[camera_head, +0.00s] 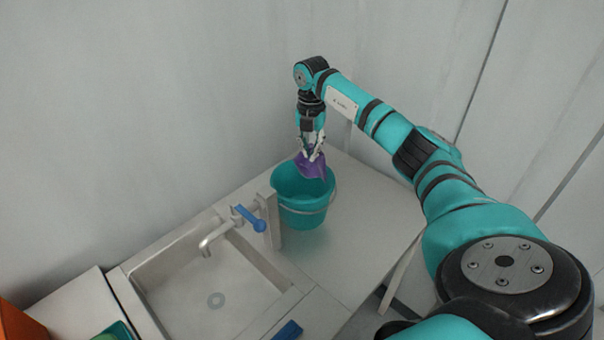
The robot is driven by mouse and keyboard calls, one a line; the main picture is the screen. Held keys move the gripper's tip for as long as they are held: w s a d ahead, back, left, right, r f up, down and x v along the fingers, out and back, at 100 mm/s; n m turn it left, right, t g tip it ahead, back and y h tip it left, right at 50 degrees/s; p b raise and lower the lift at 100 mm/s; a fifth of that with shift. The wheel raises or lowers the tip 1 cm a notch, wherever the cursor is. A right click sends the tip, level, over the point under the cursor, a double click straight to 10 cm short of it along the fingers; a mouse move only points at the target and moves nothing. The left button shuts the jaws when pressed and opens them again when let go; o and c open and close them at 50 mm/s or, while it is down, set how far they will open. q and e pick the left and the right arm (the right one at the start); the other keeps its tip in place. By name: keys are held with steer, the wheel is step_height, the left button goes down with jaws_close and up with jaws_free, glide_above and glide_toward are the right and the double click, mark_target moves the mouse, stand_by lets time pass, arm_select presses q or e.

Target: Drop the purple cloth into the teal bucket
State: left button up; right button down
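The teal bucket (302,215) stands upright on the counter to the right of the sink, its wire handle hanging at the front. My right gripper (311,155) points down above the bucket's back rim. It is shut on the purple cloth (313,167), which hangs crumpled from the fingertips over the bucket's opening. The cloth's lower end overlaps the opening in this view. I cannot tell whether it touches the bucket. My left gripper is not in view.
A steel sink (150,290) with a tap (215,236) and blue lever (248,217) lies left of the bucket. A blue object (288,330) lies at the front edge. An orange object (18,322) is at the lower left. The counter right of the bucket (375,215) is clear.

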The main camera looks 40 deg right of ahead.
steer(key=f+b, duration=0.2)
steer(key=f, duration=0.2)
steer(key=shift+w+f+b, duration=0.25)
steer(key=shift+b, duration=0.15)
steer(key=c, duration=1.5)
jaws_free()
steer(key=shift+o, duration=0.3)
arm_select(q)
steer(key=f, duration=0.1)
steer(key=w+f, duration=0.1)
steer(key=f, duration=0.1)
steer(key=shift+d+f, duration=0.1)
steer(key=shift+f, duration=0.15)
arm_select(e)
steer(key=o, duration=1.3)
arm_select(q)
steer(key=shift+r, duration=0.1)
arm_select(e)
steer(key=shift+r, duration=0.1)
arm_select(q)
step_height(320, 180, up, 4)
steer(key=p, duration=0.4)
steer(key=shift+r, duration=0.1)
arm_select(e)
step_height(320, 180, up, 5)
steer(key=shift+r, duration=0.2)
